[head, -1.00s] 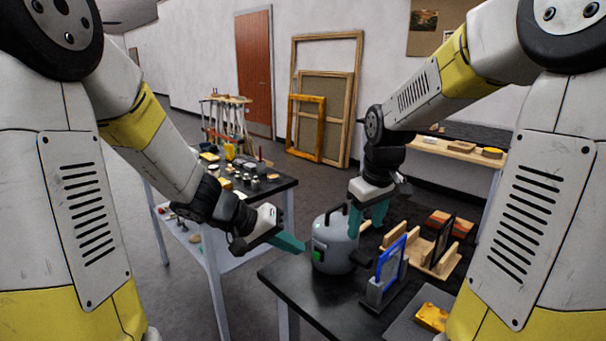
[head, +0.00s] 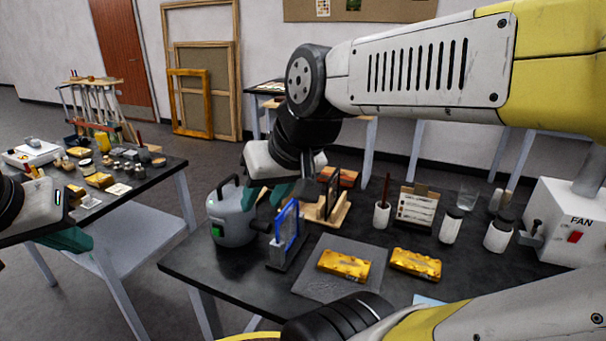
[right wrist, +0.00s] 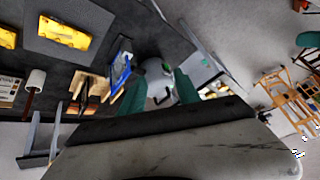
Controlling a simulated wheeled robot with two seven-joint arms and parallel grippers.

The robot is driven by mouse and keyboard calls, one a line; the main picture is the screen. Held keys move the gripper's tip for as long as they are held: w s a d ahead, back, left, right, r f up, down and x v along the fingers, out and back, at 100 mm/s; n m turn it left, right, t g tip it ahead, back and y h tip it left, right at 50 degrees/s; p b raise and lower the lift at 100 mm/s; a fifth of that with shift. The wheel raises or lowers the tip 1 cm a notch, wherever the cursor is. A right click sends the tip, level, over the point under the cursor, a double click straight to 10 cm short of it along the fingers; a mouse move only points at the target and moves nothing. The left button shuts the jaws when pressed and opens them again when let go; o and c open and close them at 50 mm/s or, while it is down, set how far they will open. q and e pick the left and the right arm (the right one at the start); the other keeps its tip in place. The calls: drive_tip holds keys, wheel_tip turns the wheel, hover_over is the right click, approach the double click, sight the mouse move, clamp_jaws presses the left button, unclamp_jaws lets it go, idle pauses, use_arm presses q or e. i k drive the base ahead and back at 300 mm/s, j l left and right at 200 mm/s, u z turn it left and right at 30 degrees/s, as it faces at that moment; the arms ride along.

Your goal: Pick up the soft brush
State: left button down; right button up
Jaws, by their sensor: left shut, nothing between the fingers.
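A thin dark-red handle (head: 386,187) stands upright in a white cup (head: 382,215) on the black table. It may be the soft brush; its lower end is hidden in the cup. The cup also shows at the left of the right wrist view (right wrist: 37,78). My right gripper (head: 266,199) is left of the cup, above the table by the grey canister. In the right wrist view its teal fingers (right wrist: 160,82) are apart with nothing held. My left gripper (head: 72,240) is shut and empty at the left edge, beside the other table.
Gilt pieces (head: 343,265), jars (head: 498,234) and a fan box (head: 570,222) are further right. A cluttered side table (head: 150,178) is left.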

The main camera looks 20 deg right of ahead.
sight(384, 199)
drive_tip(key=z, duration=1.65)
